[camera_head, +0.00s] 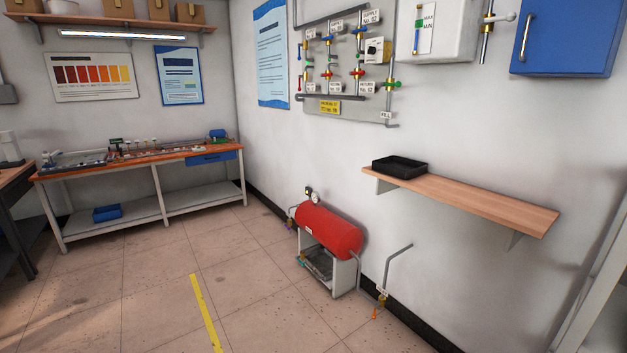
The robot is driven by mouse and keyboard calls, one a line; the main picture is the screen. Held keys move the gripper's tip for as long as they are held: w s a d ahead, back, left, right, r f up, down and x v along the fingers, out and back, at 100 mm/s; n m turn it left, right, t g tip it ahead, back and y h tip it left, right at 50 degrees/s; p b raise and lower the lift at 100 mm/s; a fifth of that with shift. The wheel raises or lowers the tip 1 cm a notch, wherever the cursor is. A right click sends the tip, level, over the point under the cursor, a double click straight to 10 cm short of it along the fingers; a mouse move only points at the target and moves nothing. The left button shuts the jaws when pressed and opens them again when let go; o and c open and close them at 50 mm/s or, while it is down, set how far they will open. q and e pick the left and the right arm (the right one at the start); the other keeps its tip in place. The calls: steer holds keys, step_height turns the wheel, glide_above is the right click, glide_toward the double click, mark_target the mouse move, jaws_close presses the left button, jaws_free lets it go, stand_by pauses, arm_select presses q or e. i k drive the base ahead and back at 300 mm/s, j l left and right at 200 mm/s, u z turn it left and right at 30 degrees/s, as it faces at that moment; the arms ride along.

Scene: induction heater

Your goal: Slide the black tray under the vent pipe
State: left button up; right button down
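A black tray (399,166) sits on the left end of a wooden wall shelf (480,200). It looks empty. A thin grey bent pipe (388,268) stands low by the wall, right of a red tank (329,231). A small brass fitting with an orange tip (375,312) is at its lower end, near the floor. I cannot tell for sure whether this is the vent pipe. The tray is above it and apart from it. Neither of my grippers is in view.
The tank rests on a white stand (345,279) on the floor. A pipe panel (345,105) hangs above, left of the shelf. A workbench (60,175) stands at the back left. The tiled floor around the yellow line (207,315) is clear.

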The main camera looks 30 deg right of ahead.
mark_target(399, 167)
steer(key=i, duration=0.8)
steer(key=i+z, duration=0.2)
steer(key=i, duration=0.2)
steer(key=i+j+z, duration=0.15)
steer(key=i, duration=0.2)
steer(key=i+j+z, duration=0.2)
steer(key=i+z, duration=0.25)
steer(key=i+j+z, duration=0.3)
steer(key=z, duration=0.2)
steer(key=i+j+z, duration=0.6)
steer(key=j+z, duration=0.35)
steer(key=j, duration=0.15)
